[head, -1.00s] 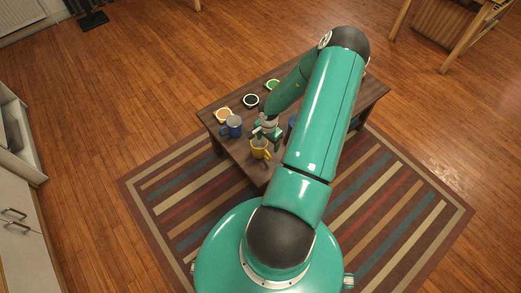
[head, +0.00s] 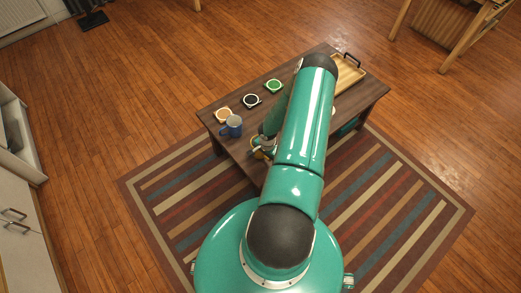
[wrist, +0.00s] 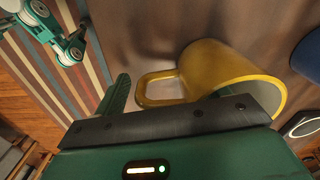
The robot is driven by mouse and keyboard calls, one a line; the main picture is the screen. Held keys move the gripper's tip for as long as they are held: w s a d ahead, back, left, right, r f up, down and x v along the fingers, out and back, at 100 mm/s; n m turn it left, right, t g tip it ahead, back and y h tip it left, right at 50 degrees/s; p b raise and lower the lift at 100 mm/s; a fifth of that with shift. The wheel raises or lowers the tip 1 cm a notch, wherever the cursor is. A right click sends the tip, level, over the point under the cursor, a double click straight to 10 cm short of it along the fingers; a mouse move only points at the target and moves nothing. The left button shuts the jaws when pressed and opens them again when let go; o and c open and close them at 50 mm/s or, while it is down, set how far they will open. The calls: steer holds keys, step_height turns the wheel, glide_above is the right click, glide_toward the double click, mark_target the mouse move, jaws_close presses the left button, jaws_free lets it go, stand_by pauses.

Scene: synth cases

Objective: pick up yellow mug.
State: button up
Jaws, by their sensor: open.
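The yellow mug (wrist: 220,72) lies large in the wrist view, just beyond my gripper's dark front bar, with its handle (wrist: 156,88) pointing left. In the head view only a small part of the yellow mug (head: 257,154) shows beside my arm. One green finger (wrist: 117,95) of my gripper stands left of the handle, apart from it. My gripper is open and holds nothing. In the head view my arm mostly hides it.
A blue mug (head: 232,126) stands on the wooden table (head: 220,107) near the yellow one. A wooden tray (head: 349,76) sits at the far right. A striped rug (head: 400,205) lies under the table.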

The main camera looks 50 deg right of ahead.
steer(key=c, duration=1.3)
steer(key=shift+r, duration=0.15)
